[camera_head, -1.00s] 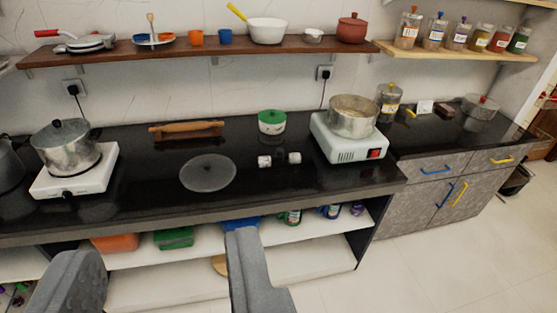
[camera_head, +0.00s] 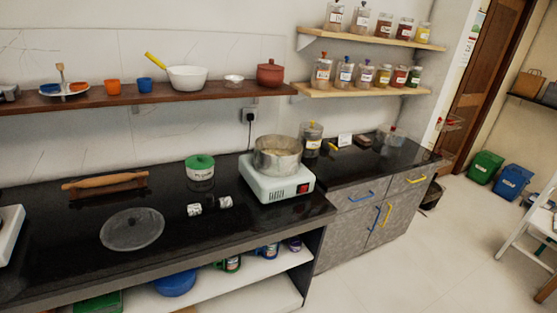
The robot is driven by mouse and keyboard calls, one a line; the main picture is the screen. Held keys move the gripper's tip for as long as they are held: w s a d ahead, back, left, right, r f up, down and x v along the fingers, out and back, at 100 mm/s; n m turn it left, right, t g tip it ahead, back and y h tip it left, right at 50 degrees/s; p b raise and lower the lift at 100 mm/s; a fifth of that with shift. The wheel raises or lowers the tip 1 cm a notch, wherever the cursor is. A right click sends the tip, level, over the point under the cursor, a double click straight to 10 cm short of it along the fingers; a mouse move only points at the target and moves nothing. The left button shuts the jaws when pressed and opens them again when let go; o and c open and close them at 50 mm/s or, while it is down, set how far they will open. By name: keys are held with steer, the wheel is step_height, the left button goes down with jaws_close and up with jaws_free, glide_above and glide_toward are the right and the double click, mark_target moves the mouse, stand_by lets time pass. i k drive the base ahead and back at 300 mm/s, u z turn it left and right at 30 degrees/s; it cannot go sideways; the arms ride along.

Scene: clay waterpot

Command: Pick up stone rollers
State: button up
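Two small, short cylinders with pale ends lie side by side on the black counter (camera_head: 60,226); the left one (camera_head: 195,210) looks white and the right one (camera_head: 226,202) has a pale face with a dark side. They may be the stone rollers, but they are too small to be sure. A brown wooden rolling pin (camera_head: 105,181) lies on a dark stand at the counter's back left. A round grey disc (camera_head: 132,230) lies flat left of the cylinders. My gripper is not in view.
A green-lidded white pot (camera_head: 200,168) stands behind the cylinders. A white stove (camera_head: 280,185) with a metal pot (camera_head: 277,154) stands to their right. A wooden shelf (camera_head: 215,98) runs above. Open floor (camera_head: 430,260) lies at right; bins (camera_head: 514,181) stand beyond.

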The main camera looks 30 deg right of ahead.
mark_target(195, 210)
steer(key=z, duration=0.15)
steer(key=i, duration=2.45)
steer(key=u, duration=0.25)
